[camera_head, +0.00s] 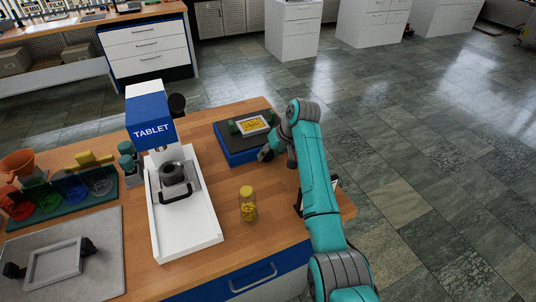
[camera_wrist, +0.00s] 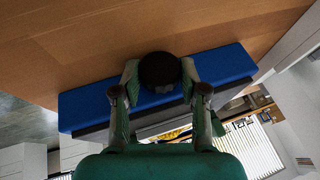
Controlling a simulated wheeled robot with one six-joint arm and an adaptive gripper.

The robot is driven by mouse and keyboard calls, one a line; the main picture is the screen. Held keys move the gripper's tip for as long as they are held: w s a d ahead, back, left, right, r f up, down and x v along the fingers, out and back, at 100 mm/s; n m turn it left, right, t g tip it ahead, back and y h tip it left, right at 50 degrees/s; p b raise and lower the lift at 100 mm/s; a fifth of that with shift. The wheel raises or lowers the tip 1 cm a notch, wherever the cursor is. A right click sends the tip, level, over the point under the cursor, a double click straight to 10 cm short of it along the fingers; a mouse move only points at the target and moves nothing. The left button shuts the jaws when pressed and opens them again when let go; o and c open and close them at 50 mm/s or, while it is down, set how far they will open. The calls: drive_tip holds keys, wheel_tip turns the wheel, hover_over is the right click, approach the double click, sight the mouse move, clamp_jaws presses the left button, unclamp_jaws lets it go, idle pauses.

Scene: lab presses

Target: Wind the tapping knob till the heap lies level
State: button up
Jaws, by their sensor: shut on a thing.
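A blue box with a dark top (camera_head: 230,152) stands at the back of the bench, right of the tablet press. On it a pale-framed tray (camera_head: 240,129) holds a yellow heap (camera_head: 254,125); whether the heap lies level is too small to tell. My gripper (camera_head: 265,154) reaches the front right side of the box. In the wrist view the blue side (camera_wrist: 85,103) fills the middle, and the round black knob (camera_wrist: 160,71) sits between my two fingers, which are shut on it. My gripper hides the knob in the head view.
A white and blue tablet press (camera_head: 152,107) stands left of the box. A yellow-capped jar (camera_head: 248,206) stands in front of it on the wooden bench. Coloured funnels (camera_head: 18,165) and a grey mat (camera_head: 105,270) are at the left. Bare wood lies around the jar.

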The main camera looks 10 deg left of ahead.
drive_tip(key=shift+g+y, duration=0.3)
drive_tip(key=shift+y, duration=0.2)
drive_tip(key=o, duration=1.1)
drive_tip(key=shift+d, duration=0.1)
drive_tip(key=v, duration=1.2)
drive_tip(key=shift+w, duration=0.1)
drive_tip(key=shift+f, duration=0.1)
